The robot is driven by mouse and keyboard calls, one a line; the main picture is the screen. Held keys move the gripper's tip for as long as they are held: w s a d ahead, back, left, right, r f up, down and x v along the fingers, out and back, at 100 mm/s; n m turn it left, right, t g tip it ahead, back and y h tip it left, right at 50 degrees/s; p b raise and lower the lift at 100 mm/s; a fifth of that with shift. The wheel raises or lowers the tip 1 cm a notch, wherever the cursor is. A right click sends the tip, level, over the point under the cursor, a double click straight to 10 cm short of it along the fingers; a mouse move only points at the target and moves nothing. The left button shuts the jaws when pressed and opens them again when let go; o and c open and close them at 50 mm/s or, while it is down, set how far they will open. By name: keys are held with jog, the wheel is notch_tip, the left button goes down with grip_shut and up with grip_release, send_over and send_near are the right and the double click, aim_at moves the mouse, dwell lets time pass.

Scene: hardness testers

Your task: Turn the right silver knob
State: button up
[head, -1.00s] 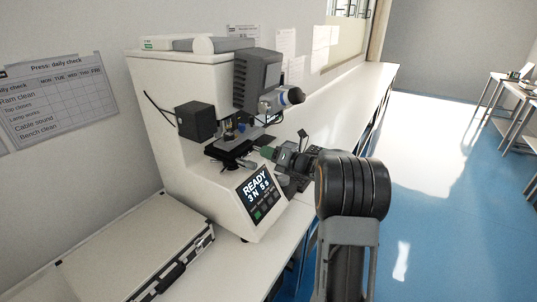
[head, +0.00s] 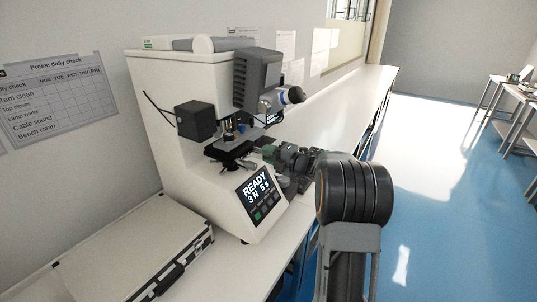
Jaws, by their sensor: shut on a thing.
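The white hardness tester (head: 168,110) stands on the bench, with a small black stage (head: 228,148) under its lens turret. A silver knob (head: 247,165) sticks out at the front of the stage. My gripper (head: 265,152) reaches in from the right, level with the stage, at its right side. Its jaws are shut on the right silver knob there, which the fingers mostly hide. The green and grey wrist parts behind the fingers are in view.
The tester's screen (head: 257,193) reads READY, 3 N, 5 s, just below my gripper. The grey head with eyepiece (head: 291,96) overhangs above. A silver case (head: 125,250) lies at the front left. The bench (head: 345,90) is clear farther back.

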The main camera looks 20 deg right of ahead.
jog(key=m+p, duration=0.1)
jog(key=m, duration=0.3)
jog(key=shift+m, duration=0.4)
jog(key=shift+m+p, duration=0.3)
jog(key=shift+f, duration=0.1)
jog(key=o, duration=0.9)
jog(key=shift+o, duration=0.2)
jog(key=shift+s, duration=0.1)
jog(key=b+v, duration=0.2)
jog(key=v, duration=1.1)
jog(key=shift+s+d+b, duration=0.3)
jog(key=shift+b, duration=0.05)
